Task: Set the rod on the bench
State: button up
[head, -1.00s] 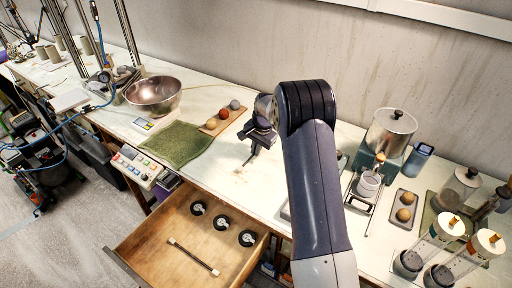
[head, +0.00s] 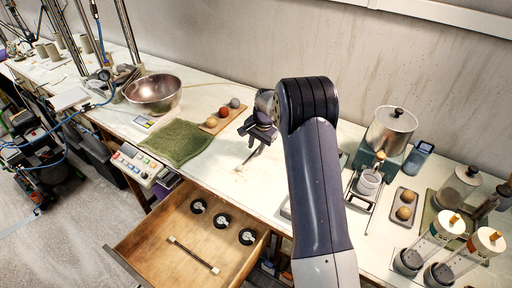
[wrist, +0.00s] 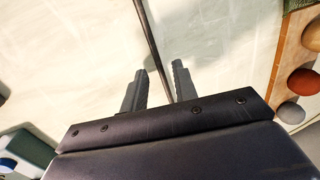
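A thin dark rod (head: 252,157) shows at the bench top (head: 225,178), just under my gripper (head: 257,134). In the wrist view the rod (wrist: 150,35) runs from the top edge down between the two grey fingers. The fingers of my gripper (wrist: 160,85) are apart, with a gap on each side of the rod. The rod's near end is hidden by the gripper body. I cannot tell whether its whole length rests flat on the bench.
An open wooden drawer (head: 160,237) below holds a dark bar with pale ends (head: 193,255) and several black round pieces. A green cloth (head: 178,142), a board with three balls (head: 218,122) and a metal bowl (head: 153,92) stand left. A scale with a pot (head: 388,132) stands right.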

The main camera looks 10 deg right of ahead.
notch_tip(320, 180, up, 11)
jog(key=s+d+b, duration=0.1)
jog(key=b, duration=0.1)
jog(key=shift+s+d, duration=0.3)
